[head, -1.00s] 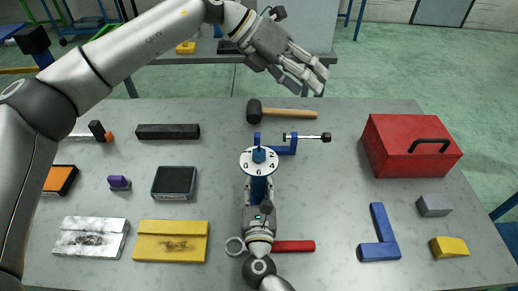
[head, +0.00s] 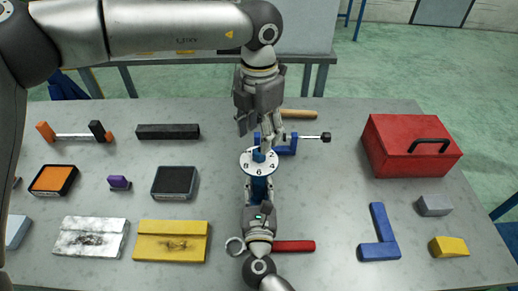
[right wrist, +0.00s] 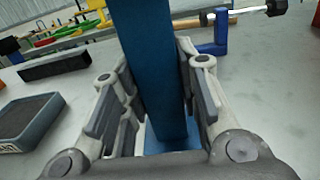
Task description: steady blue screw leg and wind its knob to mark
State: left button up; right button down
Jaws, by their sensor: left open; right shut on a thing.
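The blue screw leg (head: 260,188) stands upright on the table, with a white numbered dial (head: 246,163) and a blue knob (head: 258,155) on top. My right gripper (head: 258,196) comes from the front and is shut on the leg's post below the dial. In the right wrist view the blue post (right wrist: 155,70) stands between both fingers (right wrist: 160,112). My left gripper (head: 266,138) points down from above, open, with its fingertips just over the knob. Whether they touch the knob cannot be told. The fingers partly hide the knob and the dial's far edge.
A red toolbox (head: 385,150) and blue L-shaped piece (head: 377,235) are right. A red-handled tool (head: 294,246) lies beside my right arm. Black, white and yellow blocks lie left.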

aim_at(259, 151)
pick_arm(q)
notch_tip(259, 151, down, 6)
jog(key=shift+f, duration=0.1)
jog(key=shift+c, duration=0.3)
jog(key=c, duration=1)
jog(key=shift+m, duration=0.3)
